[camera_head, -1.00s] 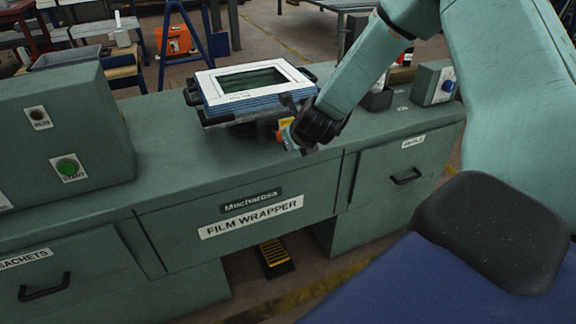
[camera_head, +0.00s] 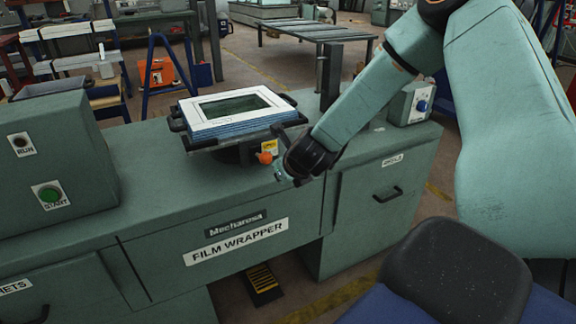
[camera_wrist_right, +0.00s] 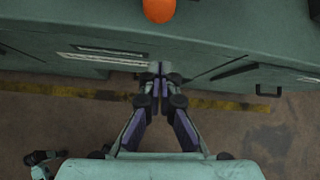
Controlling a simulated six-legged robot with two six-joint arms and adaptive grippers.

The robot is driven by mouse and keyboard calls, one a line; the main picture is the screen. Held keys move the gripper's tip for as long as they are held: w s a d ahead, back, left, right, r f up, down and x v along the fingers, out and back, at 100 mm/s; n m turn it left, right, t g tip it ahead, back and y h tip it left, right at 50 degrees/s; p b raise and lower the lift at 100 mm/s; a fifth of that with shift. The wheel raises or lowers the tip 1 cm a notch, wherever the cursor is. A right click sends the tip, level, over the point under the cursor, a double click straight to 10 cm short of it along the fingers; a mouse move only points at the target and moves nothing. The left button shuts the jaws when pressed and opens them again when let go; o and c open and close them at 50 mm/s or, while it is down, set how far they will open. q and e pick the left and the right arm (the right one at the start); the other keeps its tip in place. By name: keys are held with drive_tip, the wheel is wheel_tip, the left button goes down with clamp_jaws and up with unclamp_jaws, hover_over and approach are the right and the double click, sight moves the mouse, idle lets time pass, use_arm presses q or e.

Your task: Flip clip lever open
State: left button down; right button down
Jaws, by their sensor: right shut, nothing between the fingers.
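The clip lever shows as an orange knob (camera_head: 264,157) at the front of a black clamp frame (camera_head: 284,133) on the green bench. In the right wrist view the orange knob (camera_wrist_right: 159,9) is at the top edge, beyond the fingertips and apart from them. A stack of white-topped blue frames (camera_head: 232,109) lies in the clamp. My right gripper (camera_head: 280,175) is just right of and below the knob, in front of the bench edge. In the right wrist view my right gripper (camera_wrist_right: 157,75) is shut and empty.
The film wrapper bench (camera_head: 160,185) runs across the view. A green control box with a start button (camera_head: 50,193) stands at left. Bare bench top lies left of the clamp.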

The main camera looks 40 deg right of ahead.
drive_tip(key=p+v, duration=0.2)
drive_tip(key=v, duration=0.3)
drive_tip(key=shift+s+r+p, duration=0.1)
drive_tip(key=shift+r+p, duration=0.25)
drive_tip(key=shift+r, duration=0.15)
drive_tip(key=s+a+f+n+g+y, duration=0.1)
drive_tip(key=s+a+f+n, duration=0.45)
drive_tip(key=n, duration=0.85)
drive_tip(key=s+a+f+n+g+y, duration=0.1)
drive_tip(key=s+a+f+n, duration=0.4)
drive_tip(key=n, duration=0.9)
drive_tip(key=s+a+f+n+g, duration=0.3)
drive_tip(key=s+f+n, duration=0.1)
drive_tip(key=s, duration=0.6)
drive_tip(key=s+a+f+n+g+y, duration=0.1)
drive_tip(key=s+a+f+n+g, duration=0.2)
drive_tip(key=s+f, duration=0.3)
drive_tip(key=s+a+n, duration=0.1)
drive_tip(key=s, duration=0.4)
drive_tip(key=shift+a+f+n, duration=0.25)
drive_tip(key=shift+n, duration=0.15)
